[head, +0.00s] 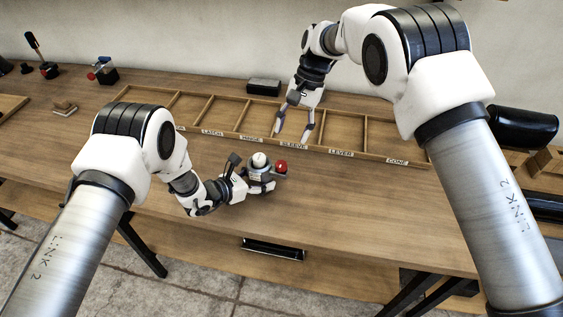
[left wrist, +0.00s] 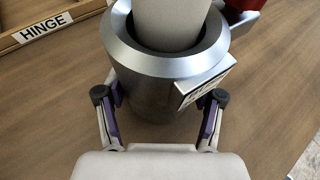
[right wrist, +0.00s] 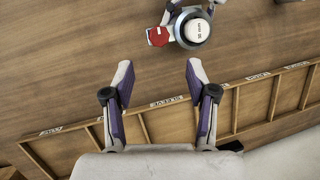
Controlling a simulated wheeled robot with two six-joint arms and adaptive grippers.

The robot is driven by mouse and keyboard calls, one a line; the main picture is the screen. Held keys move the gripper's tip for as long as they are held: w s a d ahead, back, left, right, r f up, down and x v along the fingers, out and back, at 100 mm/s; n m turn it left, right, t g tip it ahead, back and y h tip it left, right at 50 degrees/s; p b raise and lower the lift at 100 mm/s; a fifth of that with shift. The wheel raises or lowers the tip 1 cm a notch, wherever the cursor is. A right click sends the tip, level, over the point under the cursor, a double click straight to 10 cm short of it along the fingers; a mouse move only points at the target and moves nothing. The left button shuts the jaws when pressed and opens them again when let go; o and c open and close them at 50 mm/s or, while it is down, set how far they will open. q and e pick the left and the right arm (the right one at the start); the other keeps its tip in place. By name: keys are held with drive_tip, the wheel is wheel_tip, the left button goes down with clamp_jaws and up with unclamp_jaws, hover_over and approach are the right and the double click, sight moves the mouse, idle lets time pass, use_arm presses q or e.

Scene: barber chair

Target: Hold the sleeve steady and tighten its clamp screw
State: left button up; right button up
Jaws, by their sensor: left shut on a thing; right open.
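The sleeve (left wrist: 150,85) is a grey metal ring with a slanted rim and a small label plate, standing around a pale post (left wrist: 172,22). It also shows in the head view (head: 259,174) and in the right wrist view (right wrist: 192,42). A red clamp screw knob (head: 281,167) sticks out at its side, also seen in the right wrist view (right wrist: 158,36). My left gripper (left wrist: 160,103) is shut on the sleeve, one finger on each side. My right gripper (head: 292,138) is open and empty above the tray, apart from the knob.
A long wooden tray (head: 315,147) with labelled compartments lies behind the sleeve. A dark box (head: 263,87) stands behind it. A red and black device (head: 103,71) and small wooden blocks (head: 64,108) are at the left. The bench (head: 345,205) right of the sleeve is clear.

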sight(282, 163)
drive_tip(key=f+n, duration=0.3)
drive_tip(key=n, duration=0.6)
drive_tip(key=s+a+f+n, duration=0.1)
drive_tip(key=f+n, duration=0.2)
drive_tip(key=n, duration=0.6)
drive_tip(key=s+a+f+n, duration=0.1)
drive_tip(key=f+n, duration=0.2)
drive_tip(key=n, duration=0.7)
drive_tip(key=shift+a+y, duration=0.25)
drive_tip(key=shift+y, duration=0.05)
clamp_jaws()
